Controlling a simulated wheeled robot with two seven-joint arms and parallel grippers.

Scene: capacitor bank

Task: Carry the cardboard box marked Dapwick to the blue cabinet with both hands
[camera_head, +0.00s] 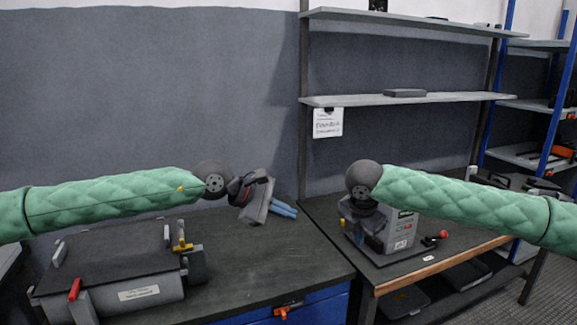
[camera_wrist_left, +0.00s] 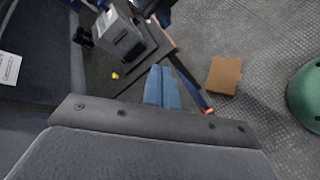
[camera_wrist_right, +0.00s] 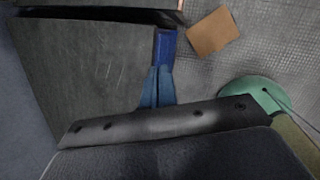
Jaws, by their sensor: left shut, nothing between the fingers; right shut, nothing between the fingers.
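A plain brown cardboard box lies on the grey floor. It shows in the left wrist view (camera_wrist_left: 224,75) and in the right wrist view (camera_wrist_right: 212,31), with no readable marking; the head view does not show it. My left gripper (camera_head: 283,209) is shut and empty above the left workbench; its blue fingers also show in the left wrist view (camera_wrist_left: 162,88). My right gripper (camera_head: 374,243) is in front of the grey machine at the right bench; its blue fingers are shut and empty in the right wrist view (camera_wrist_right: 157,88). A blue cabinet front (camera_head: 318,298) shows under the left bench.
A grey case (camera_head: 135,295) with red and yellow handles sits on the left bench. A grey machine (camera_head: 400,232) stands on the right bench (camera_head: 450,250). Wall shelves (camera_head: 410,98) hang behind it, and a blue-framed rack (camera_head: 550,100) stands at the far right.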

